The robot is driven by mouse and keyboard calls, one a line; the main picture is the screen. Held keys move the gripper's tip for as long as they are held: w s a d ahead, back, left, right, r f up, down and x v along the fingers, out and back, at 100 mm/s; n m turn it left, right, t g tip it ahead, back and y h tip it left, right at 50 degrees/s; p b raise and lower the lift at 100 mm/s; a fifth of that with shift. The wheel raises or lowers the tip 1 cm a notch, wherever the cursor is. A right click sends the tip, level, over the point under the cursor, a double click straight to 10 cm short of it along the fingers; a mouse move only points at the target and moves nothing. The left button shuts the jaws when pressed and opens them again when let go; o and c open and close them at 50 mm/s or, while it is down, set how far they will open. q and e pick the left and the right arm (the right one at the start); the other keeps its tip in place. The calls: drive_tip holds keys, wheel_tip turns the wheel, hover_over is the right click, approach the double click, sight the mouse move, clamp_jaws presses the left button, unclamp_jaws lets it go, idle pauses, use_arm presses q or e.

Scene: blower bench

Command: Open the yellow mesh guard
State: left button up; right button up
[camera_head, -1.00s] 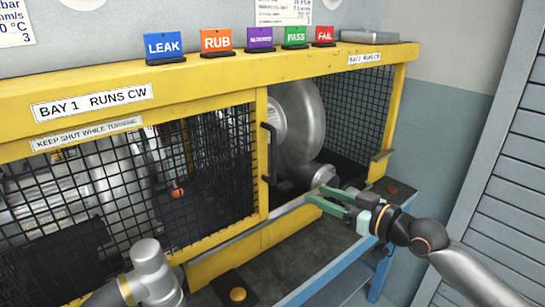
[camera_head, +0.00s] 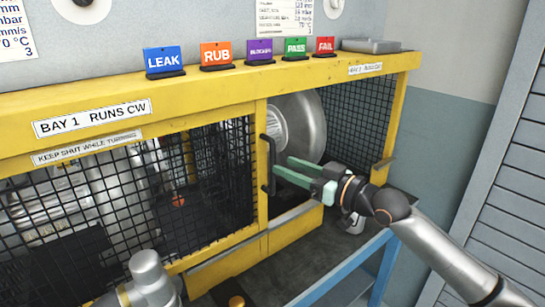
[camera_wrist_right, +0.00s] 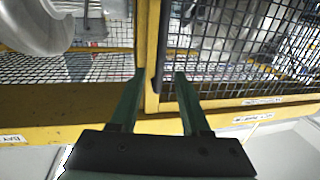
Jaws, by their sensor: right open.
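The yellow mesh guard (camera_head: 233,240) with black wire mesh fronts bay 1, left of the opening; it looks shut. Its black upright handle (camera_head: 268,166) is on the yellow post at its right edge. My right gripper (camera_head: 283,166) is open, its green fingers pointing left with the tips close to the handle. In the right wrist view the open fingers (camera_wrist_right: 158,80) lie either side of the dark handle (camera_wrist_right: 160,48) and the yellow post. Whether they touch it I cannot tell. My left gripper is not in view.
A round silver blower housing (camera_head: 308,125) stands behind the opening right of the guard. LEAK (camera_head: 164,60), RUB, purple, PASS and FAIL signs stand on the yellow top beam. A dark bench with a blue edge (camera_head: 345,268) lies below, with an orange button (camera_head: 236,301).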

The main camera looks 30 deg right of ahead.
drive_tip(key=shift+p+x, duration=0.6)
drive_tip(key=shift+x, duration=2.1)
clamp_jaws()
